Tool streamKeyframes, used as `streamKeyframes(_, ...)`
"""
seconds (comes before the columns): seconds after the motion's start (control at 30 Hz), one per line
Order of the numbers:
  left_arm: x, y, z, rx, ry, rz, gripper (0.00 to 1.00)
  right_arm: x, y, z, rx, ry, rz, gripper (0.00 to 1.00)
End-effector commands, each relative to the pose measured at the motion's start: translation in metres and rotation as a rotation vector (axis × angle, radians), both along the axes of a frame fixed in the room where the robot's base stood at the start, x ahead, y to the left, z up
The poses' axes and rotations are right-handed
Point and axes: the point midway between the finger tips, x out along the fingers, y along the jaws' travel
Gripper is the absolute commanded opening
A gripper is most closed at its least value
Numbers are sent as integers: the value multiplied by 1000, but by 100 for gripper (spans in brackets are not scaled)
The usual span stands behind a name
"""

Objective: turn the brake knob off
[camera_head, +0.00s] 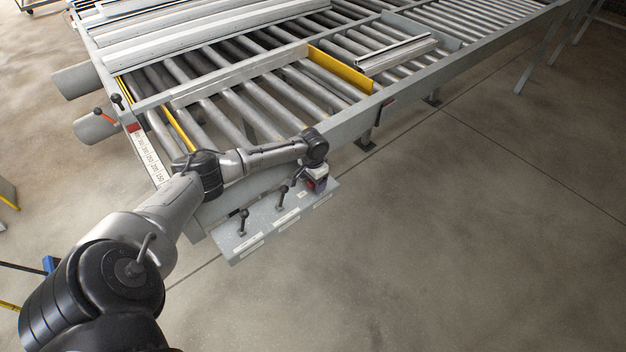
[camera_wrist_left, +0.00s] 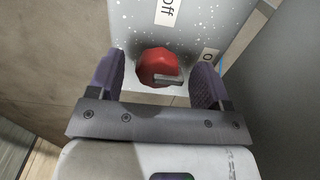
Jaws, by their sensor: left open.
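The red knob (camera_wrist_left: 157,66) sits on a grey panel in the left wrist view, with a small grey bar at its lower right side. A label reading "Off" (camera_wrist_left: 167,12) is above it on the panel. My left gripper (camera_wrist_left: 160,72) is open, with one purple-padded finger on each side of the knob and visible gaps between. In the head view my left gripper (camera_head: 317,180) is at the far right end of the control panel (camera_head: 262,226). A small red patch shows there, but the gripper mostly hides the knob. My right gripper is not in view.
Two black levers (camera_head: 243,221) (camera_head: 282,196) stand on the same panel, left of my gripper. The roller bench (camera_head: 352,128) with a yellow stop bar (camera_head: 340,71) and metal profiles is behind it. The floor to the right is clear.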

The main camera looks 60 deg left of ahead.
Motion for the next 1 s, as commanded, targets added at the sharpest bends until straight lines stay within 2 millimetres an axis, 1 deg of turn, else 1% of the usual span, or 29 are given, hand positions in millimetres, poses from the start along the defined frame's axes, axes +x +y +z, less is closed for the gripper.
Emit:
streamKeyframes(0.23,0,0,0,0,0,0,72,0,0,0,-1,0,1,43)
streamKeyframes(0.73,0,0,0,0,0,0,24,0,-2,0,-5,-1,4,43)
streamKeyframes(0.87,0,0,0,0,0,4,23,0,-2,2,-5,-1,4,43)
streamKeyframes(1.0,0,0,3,-1,0,33,23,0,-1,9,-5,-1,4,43)
